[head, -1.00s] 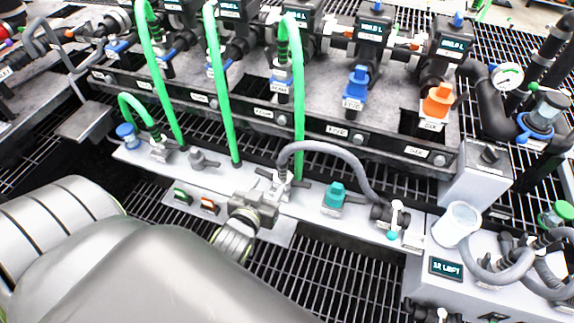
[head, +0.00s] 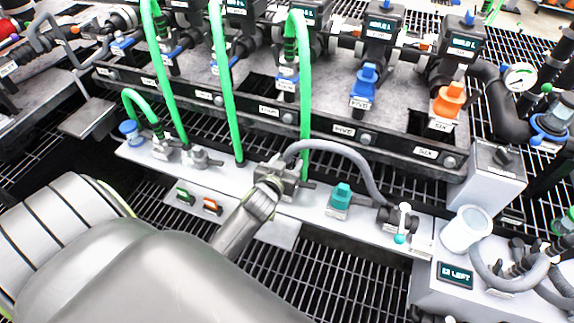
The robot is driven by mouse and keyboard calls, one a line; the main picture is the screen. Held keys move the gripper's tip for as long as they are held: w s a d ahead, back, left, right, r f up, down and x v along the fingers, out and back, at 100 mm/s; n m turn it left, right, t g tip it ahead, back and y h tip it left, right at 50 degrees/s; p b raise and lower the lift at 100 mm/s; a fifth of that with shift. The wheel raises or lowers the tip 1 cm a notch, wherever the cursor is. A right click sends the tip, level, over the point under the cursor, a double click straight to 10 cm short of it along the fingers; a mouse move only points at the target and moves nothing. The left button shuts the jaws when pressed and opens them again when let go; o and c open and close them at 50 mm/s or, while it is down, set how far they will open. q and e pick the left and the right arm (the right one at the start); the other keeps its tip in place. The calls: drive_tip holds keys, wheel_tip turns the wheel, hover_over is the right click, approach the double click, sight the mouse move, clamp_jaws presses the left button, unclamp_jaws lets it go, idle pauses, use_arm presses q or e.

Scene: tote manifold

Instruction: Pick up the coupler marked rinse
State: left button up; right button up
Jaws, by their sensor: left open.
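My left gripper (head: 281,176) reaches in from the lower left and is open at the pale shelf (head: 317,207). It is at the left end of a grey hose (head: 350,152), where it hides most of the fitting there; I cannot tell whether it touches it. The hose arcs right to a dark fitting with a white part (head: 400,217). A teal coupler (head: 340,197) stands upright on the shelf to the right of the gripper. Grey fittings (head: 200,157) and a blue-capped one (head: 130,130) stand at the shelf's left. I cannot read a rinse mark on any. My right gripper is out of view.
Green hoses (head: 225,85) hang close behind the left gripper. A manifold with a blue coupler (head: 364,86) and an orange coupler (head: 448,102) stands behind. A white cup (head: 466,230) is at the right. Open grating (head: 330,275) lies in front of the shelf.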

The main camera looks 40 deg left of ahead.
use_arm(q)
drive_tip(key=shift+x, duration=0.9)
drive_tip(key=shift+r, duration=0.1)
clamp_jaws()
